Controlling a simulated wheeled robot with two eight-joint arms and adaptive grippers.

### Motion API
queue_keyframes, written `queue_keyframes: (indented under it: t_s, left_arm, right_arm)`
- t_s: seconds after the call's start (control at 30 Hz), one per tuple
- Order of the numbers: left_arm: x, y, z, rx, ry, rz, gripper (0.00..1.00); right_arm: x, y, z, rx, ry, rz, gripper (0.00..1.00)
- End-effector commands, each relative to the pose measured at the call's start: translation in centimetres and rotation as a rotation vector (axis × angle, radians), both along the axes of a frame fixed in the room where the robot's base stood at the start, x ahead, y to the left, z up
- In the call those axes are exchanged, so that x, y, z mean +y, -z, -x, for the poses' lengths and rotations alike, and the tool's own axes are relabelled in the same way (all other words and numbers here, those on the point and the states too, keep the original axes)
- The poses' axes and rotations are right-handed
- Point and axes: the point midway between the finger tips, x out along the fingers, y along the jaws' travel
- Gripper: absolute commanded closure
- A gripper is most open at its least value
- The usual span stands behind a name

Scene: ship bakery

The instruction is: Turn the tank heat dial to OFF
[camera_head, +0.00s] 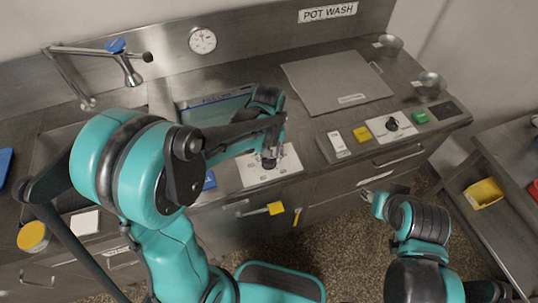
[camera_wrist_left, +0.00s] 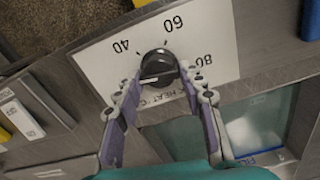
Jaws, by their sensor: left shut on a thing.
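The heat dial is a round black knob (camera_wrist_left: 158,64) on a white plate marked 40, 60, 80 and HEAT °C in the left wrist view. A white line shows on the knob's lower left side; an OFF mark is not visible. My left gripper (camera_wrist_left: 160,78) is shut on the knob, one finger on each side. In the head view my left gripper (camera_head: 269,153) reaches down over the white plate (camera_head: 286,172) at the counter's front, mostly hiding the knob. My right gripper (camera_head: 370,194) is low at the right, away from the dial; its finger opening is unclear.
A second black dial (camera_head: 392,124) sits on another white plate to the right, beside a yellow block (camera_head: 362,134) and a green block (camera_head: 420,117). A sink with blue water (camera_head: 215,108) lies behind my left arm. A yellow-tagged handle (camera_head: 275,208) sticks out below the counter.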

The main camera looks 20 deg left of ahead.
Motion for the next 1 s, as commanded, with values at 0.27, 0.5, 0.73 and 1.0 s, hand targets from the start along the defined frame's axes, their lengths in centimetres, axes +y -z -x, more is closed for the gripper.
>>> queue_keyframes:
  t_s: [0.27, 0.5, 0.73, 1.0]
  left_arm:
    - [0.05, 0.03, 0.07, 0.001, -0.225, 0.000, 0.90]
    - [0.07, 0.03, 0.10, 0.001, -0.359, 0.000, 0.90]
    - [0.08, 0.03, 0.11, 0.001, -0.423, 0.000, 0.90]
    - [0.08, 0.03, 0.11, 0.001, -0.440, 0.000, 0.90]
  right_arm:
    - [0.00, -0.03, 0.00, 0.000, 0.000, 0.000, 0.60]
    - [0.00, -0.04, 0.01, 0.000, 0.000, 0.000, 0.60]
    - [0.00, -0.05, 0.00, 0.000, 0.000, 0.000, 0.60]
    - [0.00, -0.05, 0.00, 0.000, 0.000, 0.000, 0.60]
